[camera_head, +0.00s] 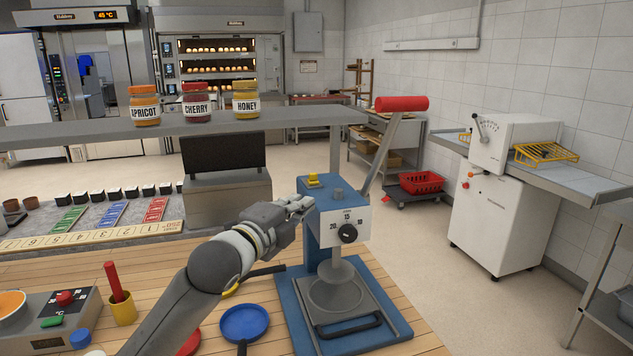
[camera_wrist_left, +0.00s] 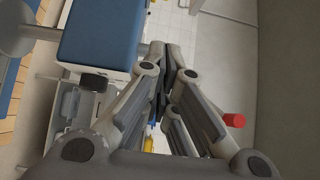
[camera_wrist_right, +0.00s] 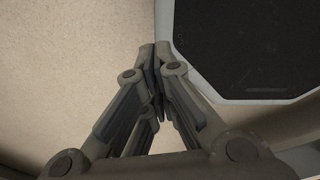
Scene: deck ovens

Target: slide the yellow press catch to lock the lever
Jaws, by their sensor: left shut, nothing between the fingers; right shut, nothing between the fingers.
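The press (camera_head: 323,232) stands on a blue base on the wooden worktop, with a numbered white front and a black dial. The small yellow catch (camera_head: 313,180) sits on top of it, toward the left. The lever (camera_head: 402,104) slants up to the right with its red grip high; the red grip also shows in the left wrist view (camera_wrist_left: 234,121). My left gripper (camera_head: 305,203) is shut and empty at the press's upper left side, just below the catch; whether it touches the press is unclear. My right gripper (camera_wrist_right: 155,58) is shut and empty, seen only in its wrist view.
A grey shelf (camera_head: 60,137) with apricot, cherry and honey jars crosses behind the worktop. A blue round pan (camera_head: 245,322) and a yellow cup (camera_head: 122,311) with a red stick lie nearer. A dark panel (camera_wrist_right: 245,45) is beside my right gripper.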

